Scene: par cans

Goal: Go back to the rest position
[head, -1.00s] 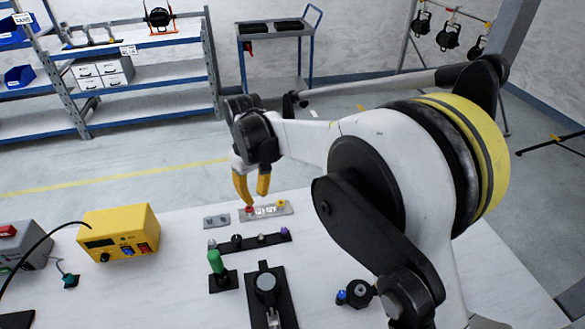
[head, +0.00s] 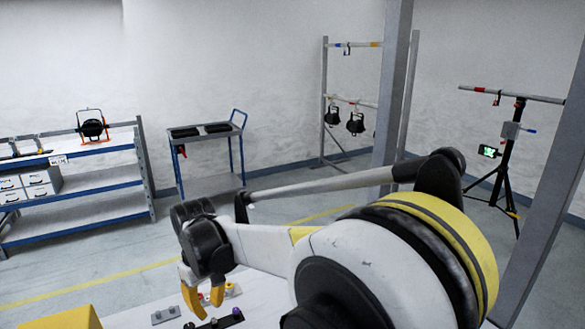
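My gripper (head: 204,298) is at the lower left of the head view, at the end of my white, black and yellow arm. Its two yellow fingers point down over the white workbench (head: 262,306), and a gap shows between their tips. Nothing shows between them. A small plate with a red and a yellow piece (head: 232,289) lies just right of and behind the fingertips. My arm is bent and reaches across the lower middle of the view, hiding much of the bench.
A grey plate (head: 165,314) and a dark strip with knobs (head: 222,321) lie near the gripper. A yellow box (head: 62,318) is at the lower left. Behind stand a shelf (head: 100,187), a blue cart (head: 212,186), a rack with hanging lamps (head: 324,100) and a tripod (head: 508,150).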

